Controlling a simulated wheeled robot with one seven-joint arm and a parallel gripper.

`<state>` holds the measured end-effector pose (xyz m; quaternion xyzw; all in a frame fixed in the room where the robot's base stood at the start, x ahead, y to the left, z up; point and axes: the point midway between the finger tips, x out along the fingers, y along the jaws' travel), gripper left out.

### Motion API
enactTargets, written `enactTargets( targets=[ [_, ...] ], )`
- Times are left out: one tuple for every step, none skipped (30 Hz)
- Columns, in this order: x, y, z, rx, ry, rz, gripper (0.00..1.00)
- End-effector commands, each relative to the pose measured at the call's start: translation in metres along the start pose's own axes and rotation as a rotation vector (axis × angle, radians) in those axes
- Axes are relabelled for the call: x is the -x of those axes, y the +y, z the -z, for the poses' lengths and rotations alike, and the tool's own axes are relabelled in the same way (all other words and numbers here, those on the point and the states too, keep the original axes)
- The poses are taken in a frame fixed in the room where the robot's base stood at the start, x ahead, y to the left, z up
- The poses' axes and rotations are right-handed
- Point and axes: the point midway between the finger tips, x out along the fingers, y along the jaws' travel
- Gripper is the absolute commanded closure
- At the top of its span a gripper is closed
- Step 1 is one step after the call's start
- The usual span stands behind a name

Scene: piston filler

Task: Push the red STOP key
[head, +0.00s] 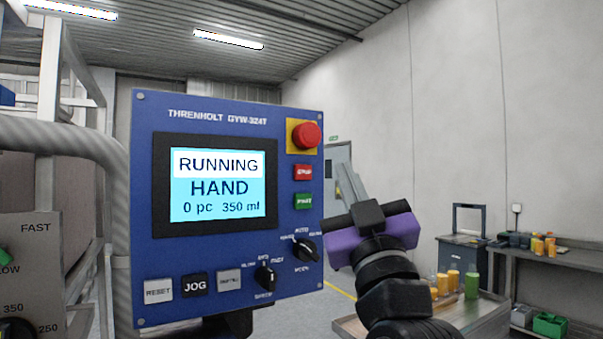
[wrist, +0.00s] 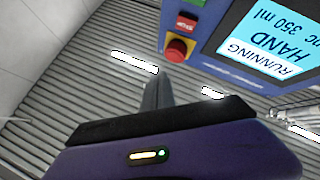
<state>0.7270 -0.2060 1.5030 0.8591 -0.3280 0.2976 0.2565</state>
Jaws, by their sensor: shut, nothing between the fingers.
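The red STOP key (head: 303,172) is a small rectangular key on the right side of the blue panel, with unclear white lettering. It sits below the red mushroom button and above the green key. In the wrist view the key (wrist: 186,24) shows upside down near the top. My gripper (head: 347,182), with a purple body, is shut and empty. In the head view its fingers point up, just right of the panel's edge. In the wrist view the fingertips (wrist: 158,84) appear apart from the key, below and left of it.
A red mushroom button (head: 307,135) on a yellow plate is just above the key; the green key (head: 304,201) is below. The screen (head: 216,187) reads RUNNING, HAND, 0 pc, 350 ml. Black selector knobs (head: 304,249) sit lower.

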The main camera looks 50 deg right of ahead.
Motion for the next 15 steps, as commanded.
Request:
enactTargets(
  targets=[
    [0.000,0.000,0.000,0.000,0.000,0.000,1.00],
    [0.000,0.000,0.000,-0.001,0.000,0.000,1.00],
    [0.000,0.000,0.000,-0.001,0.000,0.000,1.00],
    [0.000,0.000,0.000,-0.001,0.000,0.000,1.00],
    [-0.001,-0.001,-0.001,-0.001,0.000,0.000,1.00],
    [-0.001,-0.001,-0.001,-0.001,0.000,0.000,1.00],
    [-0.002,-0.002,-0.002,-0.001,0.000,0.001,1.00],
    [-0.003,-0.003,-0.003,-0.002,0.000,0.001,1.00],
    [-0.005,-0.004,-0.005,-0.002,0.000,0.000,1.00],
    [-0.007,-0.006,-0.006,-0.002,0.001,0.000,1.00],
    [-0.009,-0.007,-0.008,-0.002,0.000,0.000,1.00],
    [-0.012,-0.010,-0.011,-0.002,-0.001,0.001,1.00],
    [-0.015,-0.012,-0.012,-0.002,0.000,0.001,1.00],
    [-0.018,-0.014,-0.014,-0.002,0.000,0.001,1.00],
    [-0.021,-0.017,-0.017,-0.003,0.001,0.000,1.00]
  ],
)
